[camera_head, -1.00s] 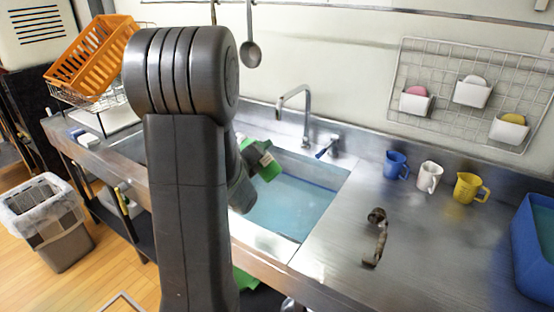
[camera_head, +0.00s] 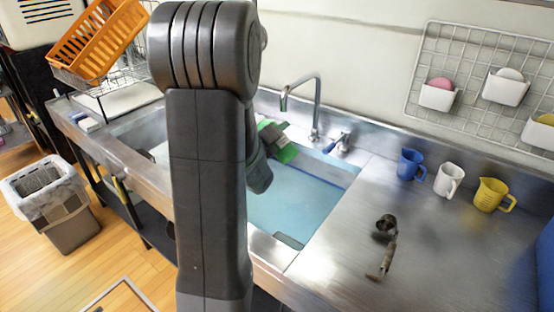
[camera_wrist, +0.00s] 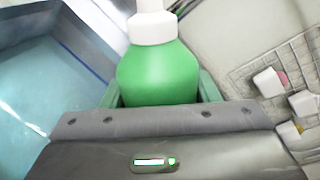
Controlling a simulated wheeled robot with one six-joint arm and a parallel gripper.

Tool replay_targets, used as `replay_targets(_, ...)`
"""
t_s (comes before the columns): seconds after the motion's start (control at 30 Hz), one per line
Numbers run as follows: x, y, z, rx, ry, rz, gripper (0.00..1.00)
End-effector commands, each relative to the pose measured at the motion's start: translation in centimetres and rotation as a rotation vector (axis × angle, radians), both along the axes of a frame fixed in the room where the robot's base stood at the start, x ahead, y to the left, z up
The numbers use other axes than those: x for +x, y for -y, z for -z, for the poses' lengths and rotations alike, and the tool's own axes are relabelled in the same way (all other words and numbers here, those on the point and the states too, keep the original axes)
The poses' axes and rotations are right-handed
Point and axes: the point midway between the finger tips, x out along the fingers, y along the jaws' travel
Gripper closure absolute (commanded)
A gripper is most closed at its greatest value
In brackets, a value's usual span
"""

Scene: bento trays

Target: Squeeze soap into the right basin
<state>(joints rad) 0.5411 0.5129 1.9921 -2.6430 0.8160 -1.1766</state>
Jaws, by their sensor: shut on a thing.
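My gripper (camera_head: 277,141) is shut on a green soap bottle with a white neck and cap (camera_wrist: 158,70), which fills the upper middle of the wrist view. The cap's top is cut off by the picture edge. In the head view my gripper is over the back left part of the right basin (camera_head: 300,205), left of the faucet. My arm hides most of the bottle there. The basin has a pale blue inside and also shows at the left of the wrist view (camera_wrist: 30,85). I cannot see any soap coming out.
The faucet (camera_head: 317,105) stands behind the basin, close to my gripper. Blue (camera_head: 409,165), white (camera_head: 448,180) and yellow (camera_head: 490,194) mugs stand on the right counter. A brown-grey object (camera_head: 385,248) lies in front of them. A wall rack (camera_head: 470,75) holds soap cups.

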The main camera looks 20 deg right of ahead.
Motion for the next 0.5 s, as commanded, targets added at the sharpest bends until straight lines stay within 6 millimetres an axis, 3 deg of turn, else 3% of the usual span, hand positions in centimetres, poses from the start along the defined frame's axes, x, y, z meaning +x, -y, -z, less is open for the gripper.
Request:
replay_targets(0.33, 0.0, 0.0, 2.6, -0.002, 0.001, 0.0, 0.77)
replay_targets(0.5, 0.0, 0.0, 4.8, -0.001, 0.001, 0.0, 0.77)
